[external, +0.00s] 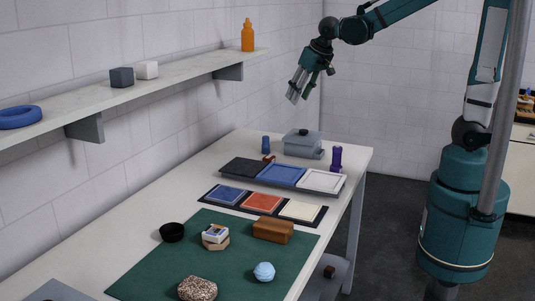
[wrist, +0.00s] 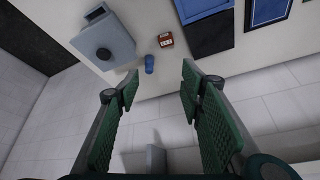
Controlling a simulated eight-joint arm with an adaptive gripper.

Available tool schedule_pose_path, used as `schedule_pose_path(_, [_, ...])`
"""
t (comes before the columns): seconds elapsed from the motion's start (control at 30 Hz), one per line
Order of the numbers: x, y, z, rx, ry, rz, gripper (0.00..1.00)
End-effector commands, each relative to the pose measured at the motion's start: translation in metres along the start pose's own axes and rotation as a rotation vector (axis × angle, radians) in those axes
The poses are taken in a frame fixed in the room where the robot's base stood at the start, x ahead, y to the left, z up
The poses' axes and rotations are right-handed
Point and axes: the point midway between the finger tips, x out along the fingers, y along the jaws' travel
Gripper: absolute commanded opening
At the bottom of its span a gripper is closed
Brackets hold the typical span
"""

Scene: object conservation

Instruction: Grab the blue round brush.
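A small upright blue cylinder (external: 266,145) stands at the back of the white table, left of a grey lidded box. The blue cylinder also shows in the wrist view (wrist: 149,64), just beyond and between my fingertips. It may be the blue round brush, but bristles cannot be made out. A light blue ball (external: 264,272) lies on the green mat at the front; I cannot tell if it has bristles. My gripper (external: 296,91) is raised well above the back of the table. Its green fingers are apart and empty in the wrist view (wrist: 158,83).
The grey box (external: 303,141), a small red-brown block (external: 269,158) and a purple bottle (external: 336,158) stand near the cylinder. Trays (external: 325,188) lie in front. The wall shelf (external: 185,76) on the left holds a blue ring (external: 18,117) and an orange bottle (external: 247,36).

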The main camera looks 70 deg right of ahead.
Motion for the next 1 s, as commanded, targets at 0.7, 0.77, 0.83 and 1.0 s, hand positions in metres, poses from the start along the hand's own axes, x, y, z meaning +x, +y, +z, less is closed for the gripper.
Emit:
schedule_pose_path(0.7, [0.127,0.005,-0.067,0.182,-0.039,0.101,0.38])
schedule_pose_path(0.77, [0.139,0.006,-0.071,0.197,-0.042,0.11,0.38])
schedule_pose_path(0.83, [0.152,0.008,-0.076,0.215,-0.044,0.121,0.38])
schedule_pose_path(1.0, [0.188,0.012,-0.086,0.26,-0.051,0.146,0.38])
